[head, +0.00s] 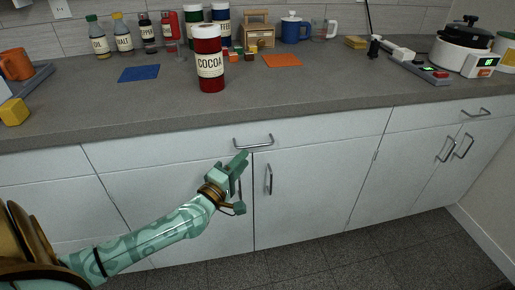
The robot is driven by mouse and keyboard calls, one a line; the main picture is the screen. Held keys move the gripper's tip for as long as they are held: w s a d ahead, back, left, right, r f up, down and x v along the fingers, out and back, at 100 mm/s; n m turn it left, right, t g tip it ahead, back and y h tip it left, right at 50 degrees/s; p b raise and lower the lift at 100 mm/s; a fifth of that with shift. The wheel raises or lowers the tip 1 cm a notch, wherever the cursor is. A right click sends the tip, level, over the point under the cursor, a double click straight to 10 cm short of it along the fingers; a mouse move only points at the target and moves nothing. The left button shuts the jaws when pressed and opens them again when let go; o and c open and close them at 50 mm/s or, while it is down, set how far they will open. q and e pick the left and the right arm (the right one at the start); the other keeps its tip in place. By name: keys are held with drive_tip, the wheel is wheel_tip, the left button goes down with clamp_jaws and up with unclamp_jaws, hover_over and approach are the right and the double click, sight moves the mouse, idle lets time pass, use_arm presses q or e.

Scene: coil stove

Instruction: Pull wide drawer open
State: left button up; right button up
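The wide drawer (325,128) is a white front just under the grey counter, flush with the cabinet. Its metal bar handle (253,142) sits near the middle of the front. My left gripper (241,158), green with a bronze wrist, comes up from the lower left. Its fingertips are just below the handle in the picture, and I cannot tell whether they touch it. The fingers overlap from this angle, so their opening is unclear. My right gripper is not in view.
Cabinet doors with upright handles (268,179) lie below the drawer. On the counter (330,90), a red cocoa canister (209,88) stands near the front. Blue (139,73) and orange (282,60) mats lie farther back. Dark floor (370,250) in front is clear.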

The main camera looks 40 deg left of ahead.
use_arm(q)
drive_tip(key=w, duration=0.5)
drive_tip(key=w+r+b, duration=0.1)
drive_tip(key=w, duration=0.1)
drive_tip(key=shift+w+a, duration=0.25)
drive_tip(key=shift+w, duration=0.05)
drive_tip(key=shift+c, duration=0.3)
clamp_jaws()
